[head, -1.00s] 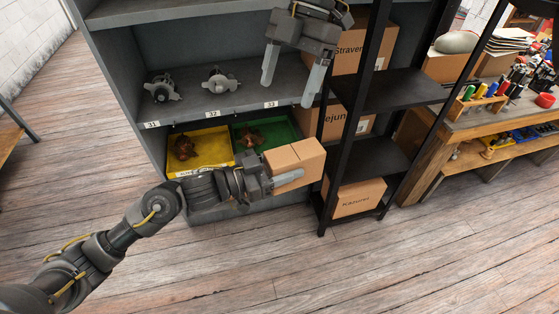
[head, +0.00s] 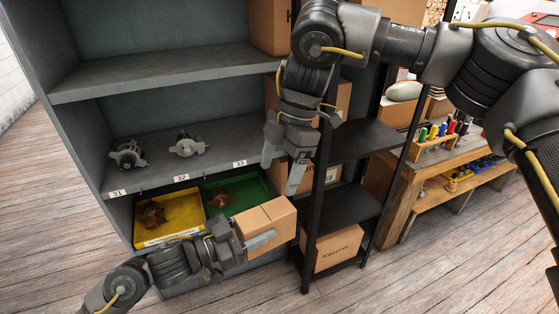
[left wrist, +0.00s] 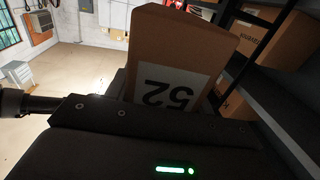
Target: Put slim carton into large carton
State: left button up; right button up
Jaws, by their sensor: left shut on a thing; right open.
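A small brown carton (head: 268,222), seemingly the slim carton, is held by my left gripper (head: 256,237) in front of the lower shelf. One finger lies along its near side; the other is hidden. In the left wrist view the carton (left wrist: 190,45) rises above the gripper body, with an upside-down "52" label. My right gripper (head: 281,174) is open and empty, pointing down in front of the shelf's right end. Other brown cartons stand on the right: one high up (head: 268,25), one behind my right gripper (head: 338,95), one at the bottom (head: 338,250). I cannot tell which is the large carton.
A grey shelf unit (head: 130,80) holds metal parts (head: 188,145) above a yellow tray (head: 140,228) and a green tray (head: 262,190), each with a brown part. A black rack (head: 350,210) stands right of it, then a wooden workbench (head: 405,185). The front floor is clear.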

aim_at(266, 213)
jog(key=x, duration=1)
jog(key=shift+a+f, duration=0.1)
jog(key=shift+a, duration=0.05)
jog(key=c, duration=1.2)
pick_arm(q)
jog(key=o, duration=1.3)
pick_arm(e)
jog(key=shift+c, duration=0.5)
